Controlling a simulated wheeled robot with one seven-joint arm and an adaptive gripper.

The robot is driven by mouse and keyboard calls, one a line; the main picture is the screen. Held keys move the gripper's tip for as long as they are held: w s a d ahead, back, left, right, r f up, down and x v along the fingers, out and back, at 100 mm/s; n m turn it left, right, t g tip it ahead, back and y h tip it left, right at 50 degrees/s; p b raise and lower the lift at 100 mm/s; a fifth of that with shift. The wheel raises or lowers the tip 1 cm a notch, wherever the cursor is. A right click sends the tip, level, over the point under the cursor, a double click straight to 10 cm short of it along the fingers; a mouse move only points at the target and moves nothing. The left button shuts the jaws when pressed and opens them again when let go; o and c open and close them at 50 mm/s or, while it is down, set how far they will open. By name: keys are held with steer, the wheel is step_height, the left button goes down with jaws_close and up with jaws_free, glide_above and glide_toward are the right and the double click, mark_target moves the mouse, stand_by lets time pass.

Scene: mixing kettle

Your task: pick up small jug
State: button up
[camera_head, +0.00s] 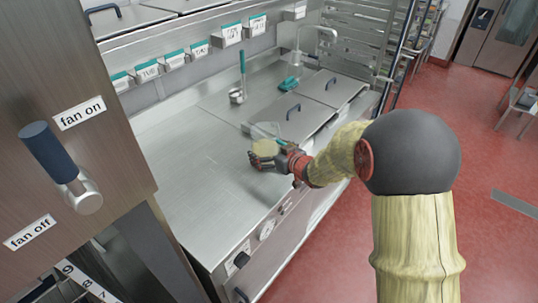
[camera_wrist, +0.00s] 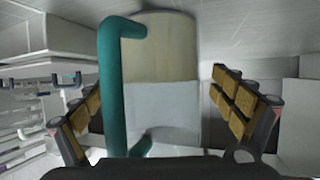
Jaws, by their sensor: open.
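The small jug (camera_wrist: 168,100) fills the middle of the wrist view. It is clear below, has a yellowish part above and a teal handle on its left side. My gripper (camera_wrist: 153,85) is open, with one finger on each side of the jug. The handle also lies between the fingers. There is visible space between the right finger and the jug. In the head view the jug (camera_head: 265,147) is on the steel counter (camera_head: 190,190) near its front edge, partly hidden by my gripper (camera_head: 262,161).
A ladle with a teal handle (camera_head: 242,68) and a teal object (camera_head: 290,83) are further back. Steel lids with dark handles (camera_head: 330,88) lie behind the jug. A panel with a blue lever (camera_head: 50,150) stands at the left. The counter left of the jug is clear.

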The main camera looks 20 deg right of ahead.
steer(key=shift+w, duration=0.25)
steer(key=shift+c, duration=0.8)
steer(key=c, duration=1.6)
steer(key=shift+r, duration=0.1)
steer(key=shift+c, duration=0.6)
